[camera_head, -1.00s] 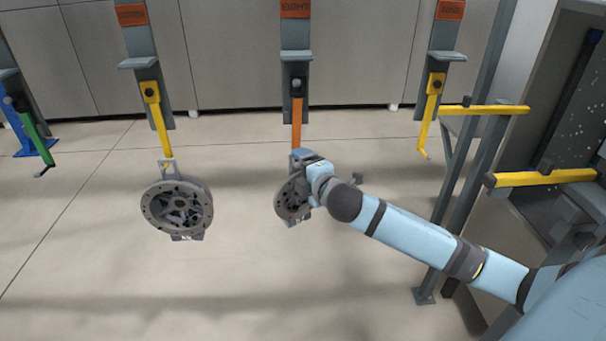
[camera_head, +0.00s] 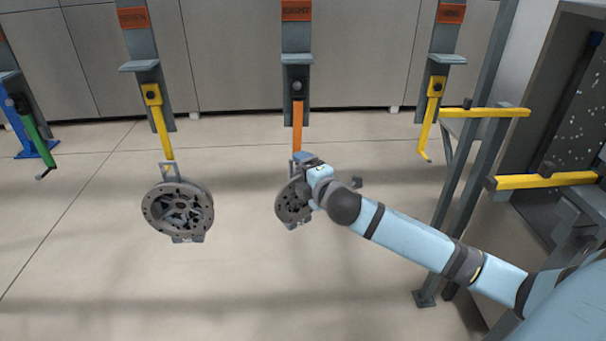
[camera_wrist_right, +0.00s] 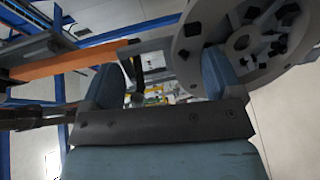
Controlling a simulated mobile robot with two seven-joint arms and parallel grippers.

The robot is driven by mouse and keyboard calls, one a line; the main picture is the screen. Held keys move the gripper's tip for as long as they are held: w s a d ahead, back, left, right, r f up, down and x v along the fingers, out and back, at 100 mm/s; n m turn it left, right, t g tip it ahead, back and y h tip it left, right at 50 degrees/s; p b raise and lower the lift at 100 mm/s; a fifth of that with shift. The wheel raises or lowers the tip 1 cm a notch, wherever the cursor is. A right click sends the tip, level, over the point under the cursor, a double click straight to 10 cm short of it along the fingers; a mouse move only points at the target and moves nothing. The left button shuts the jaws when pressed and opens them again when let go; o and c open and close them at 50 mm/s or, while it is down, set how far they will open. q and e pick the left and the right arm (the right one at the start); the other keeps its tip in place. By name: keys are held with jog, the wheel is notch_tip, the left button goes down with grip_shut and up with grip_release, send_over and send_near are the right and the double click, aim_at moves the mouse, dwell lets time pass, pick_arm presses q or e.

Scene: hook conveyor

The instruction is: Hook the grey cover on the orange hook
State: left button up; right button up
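The orange hook (camera_head: 297,127) hangs from the middle post; it also shows at the left of the right wrist view (camera_wrist_right: 62,66). A round grey cover (camera_head: 291,203) is at the hook's lower end, its bracket meeting the hook there. My arm partly hides this contact. The cover also shows at the upper right of the right wrist view (camera_wrist_right: 190,60). My right gripper (camera_head: 308,168) is beside the cover's bracket. Its blue fingers stand wide apart in the right wrist view (camera_wrist_right: 163,68), with nothing clearly clamped between them. My left gripper is out of view.
Another grey cover (camera_head: 178,209) hangs from the left yellow hook (camera_head: 162,130). A right yellow hook (camera_head: 427,125) is empty. A green hook (camera_head: 36,128) is at far left. A frame with yellow bars (camera_head: 545,181) stands at right. The floor below is clear.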

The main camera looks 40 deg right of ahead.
jog(key=shift+o, duration=0.9)
jog(key=shift+r, duration=0.1)
jog(key=shift+s, duration=0.15)
jog(key=s+a+r+b, duration=0.1)
jog(key=s, duration=1.2)
jog(key=shift+s+r+b, duration=0.2)
jog(key=shift+r+b, duration=0.2)
